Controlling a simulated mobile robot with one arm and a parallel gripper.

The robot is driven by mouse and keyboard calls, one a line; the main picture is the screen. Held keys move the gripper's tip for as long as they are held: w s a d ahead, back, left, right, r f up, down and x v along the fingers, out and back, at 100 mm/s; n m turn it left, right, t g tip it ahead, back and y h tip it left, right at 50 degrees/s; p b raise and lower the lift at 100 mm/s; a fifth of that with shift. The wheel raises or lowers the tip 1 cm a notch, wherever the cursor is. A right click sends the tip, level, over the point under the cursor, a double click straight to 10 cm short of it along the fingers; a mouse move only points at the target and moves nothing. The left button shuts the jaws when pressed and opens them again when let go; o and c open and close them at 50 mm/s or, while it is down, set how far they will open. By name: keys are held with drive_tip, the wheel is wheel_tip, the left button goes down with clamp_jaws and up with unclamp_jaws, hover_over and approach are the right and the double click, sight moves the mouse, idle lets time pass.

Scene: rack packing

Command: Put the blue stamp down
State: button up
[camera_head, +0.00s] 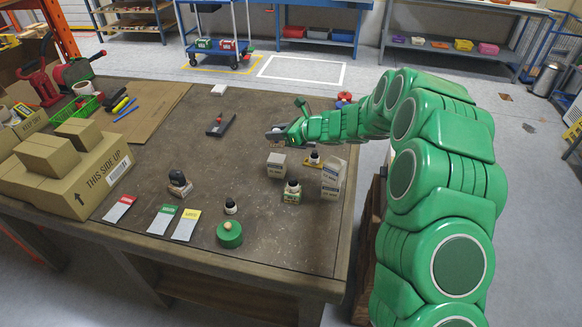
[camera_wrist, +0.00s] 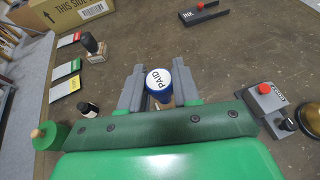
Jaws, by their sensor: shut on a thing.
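The blue stamp (camera_wrist: 158,82) has a round white top marked PAID and a blue rim. In the wrist view it sits between the two grey fingers of my gripper (camera_wrist: 158,90), which is shut on it. In the head view my gripper (camera_head: 276,134) is over the middle-right of the brown table (camera_head: 160,225); the stamp is too small and covered there to make out clearly. Its underside is hidden, so I cannot tell whether it touches the table.
A dark-handled stamp (camera_head: 179,183), a green round piece (camera_head: 229,236) and label cards (camera_head: 162,219) lie nearer the front. A black ink tray (camera_head: 219,127) lies left. Bare table shows between.

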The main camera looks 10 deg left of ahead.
wheel_tip(320, 180, up, 5)
drive_tip(key=shift+f, duration=0.1)
drive_tip(key=s+d+f+n+g, duration=0.1)
drive_tip(key=s+d+f, duration=0.1)
drive_tip(key=s+d, duration=1.15)
drive_tip(key=s+d+r+n+g, duration=0.1)
drive_tip(key=s+d, duration=0.3)
drive_tip(key=s, duration=0.5)
drive_tip(key=s+d+r+n+g, duration=0.1)
drive_tip(key=s+d, duration=0.2)
drive_tip(key=s, duration=0.5)
drive_tip(key=shift+y, duration=0.3)
drive_tip(key=shift+w+a+f, duration=0.8)
drive_tip(key=shift+w+f, duration=1.35)
drive_tip(key=shift+f, duration=0.35)
drive_tip(key=shift+w+a+f, duration=0.85)
drive_tip(key=shift+w+f, duration=1.35)
drive_tip(key=shift+f, duration=0.3)
drive_tip(key=shift+w+a+f, duration=0.8)
drive_tip(key=shift+w+f, duration=1.35)
drive_tip(key=shift+f, duration=1.75)
